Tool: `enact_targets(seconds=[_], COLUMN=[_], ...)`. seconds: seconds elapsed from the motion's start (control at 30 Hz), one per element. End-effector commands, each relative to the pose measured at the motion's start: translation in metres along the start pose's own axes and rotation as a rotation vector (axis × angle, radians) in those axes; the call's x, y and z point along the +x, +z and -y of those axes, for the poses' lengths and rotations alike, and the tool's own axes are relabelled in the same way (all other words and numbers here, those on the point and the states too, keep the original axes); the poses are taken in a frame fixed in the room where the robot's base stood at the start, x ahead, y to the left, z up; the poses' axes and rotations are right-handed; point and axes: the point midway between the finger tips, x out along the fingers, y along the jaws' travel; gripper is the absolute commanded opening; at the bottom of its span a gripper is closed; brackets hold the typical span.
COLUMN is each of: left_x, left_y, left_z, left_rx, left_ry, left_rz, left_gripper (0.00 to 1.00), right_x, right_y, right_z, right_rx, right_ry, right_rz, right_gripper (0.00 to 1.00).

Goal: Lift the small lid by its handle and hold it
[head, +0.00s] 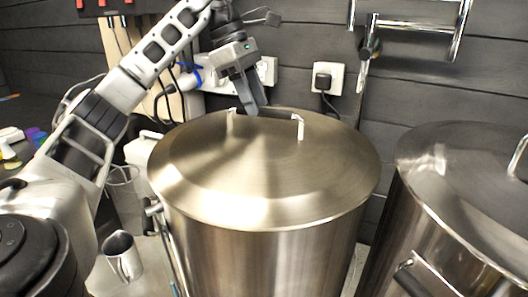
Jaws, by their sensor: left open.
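A round brushed-steel lid (260,165) sits flat on the steel kettle (270,255) in the middle of the head view. Its handle (299,127) stands up near the back of the lid, with bright metal posts and a dark grip between them. My left gripper (256,108) is open and points down at the handle from behind and above, close to its left part. I cannot tell whether its fingers touch or straddle the grip. The lid rests on the kettle rim with no visible gap. My right gripper is not in view.
A second steel kettle with a lid (450,180) and handle stands close on the right. A metal jug (122,257) stands at the lower left. Sockets (326,79) and a metal rack (415,25) are on the dark wall behind.

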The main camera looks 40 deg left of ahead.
Motion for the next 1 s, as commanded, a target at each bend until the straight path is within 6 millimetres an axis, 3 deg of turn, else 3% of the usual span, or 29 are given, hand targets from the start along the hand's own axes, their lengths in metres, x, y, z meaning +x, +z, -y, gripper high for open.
enact_targets(seconds=[0.43, 0.97, 1.0], left_x=[0.05, 0.054, 0.053], left_y=[0.006, 0.006, 0.006], left_z=[-0.005, -0.005, -0.005], left_rx=[0.0, 0.0, 0.001], left_ry=[0.0, 0.001, 0.001], left_rz=[-0.001, 0.001, 0.001], left_gripper=[0.42, 0.42, 0.31], right_x=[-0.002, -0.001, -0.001], right_y=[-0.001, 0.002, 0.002], right_z=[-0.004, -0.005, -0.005], right_rx=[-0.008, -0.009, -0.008], right_ry=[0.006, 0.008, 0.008], right_rz=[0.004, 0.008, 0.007], right_gripper=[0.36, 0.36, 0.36])
